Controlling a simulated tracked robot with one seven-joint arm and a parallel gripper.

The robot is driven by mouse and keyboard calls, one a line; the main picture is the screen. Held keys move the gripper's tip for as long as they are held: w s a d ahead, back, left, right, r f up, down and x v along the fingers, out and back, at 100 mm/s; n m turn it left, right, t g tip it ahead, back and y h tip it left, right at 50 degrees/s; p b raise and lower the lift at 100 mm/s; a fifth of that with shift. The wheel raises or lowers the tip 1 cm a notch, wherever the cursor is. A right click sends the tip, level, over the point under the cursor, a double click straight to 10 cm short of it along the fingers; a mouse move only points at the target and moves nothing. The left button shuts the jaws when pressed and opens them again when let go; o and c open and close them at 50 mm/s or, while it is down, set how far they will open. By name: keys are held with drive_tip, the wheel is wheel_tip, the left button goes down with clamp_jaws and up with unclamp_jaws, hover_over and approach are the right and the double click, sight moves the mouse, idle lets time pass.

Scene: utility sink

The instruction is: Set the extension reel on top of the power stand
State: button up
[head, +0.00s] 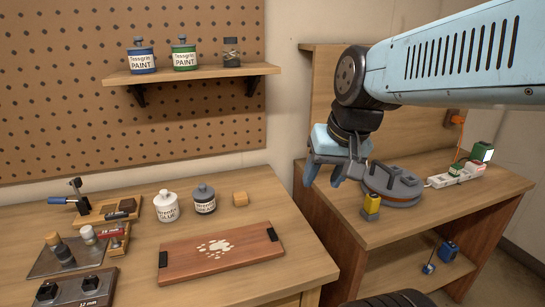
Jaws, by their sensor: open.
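My gripper (322,184) points down near the left edge of the stand, to the left of the reel. Its jaws are open with nothing between them. The arm and gripper hide part of the stand's back and the reel's left side may be partly covered.
Blue items (447,251) sit on the lower shelf. The left workbench (290,270) holds bottles, tools and a wooden board (221,248).

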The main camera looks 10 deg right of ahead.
drive_tip(key=shift+s+d+r+n+t+h, duration=0.25)
drive_tip(key=shift+d+r+n+t, duration=0.15)
drive_tip(key=shift+d+r, duration=0.15)
drive_tip(key=shift+s+d+r+n+t+h, duration=0.15)
drive_tip(key=shift+d+r+n+t+h, duration=0.2)
drive_tip(key=shift+r, duration=0.2)
drive_tip(key=shift+s, duration=0.15)
drive_tip(key=shift+c, duration=0.7)
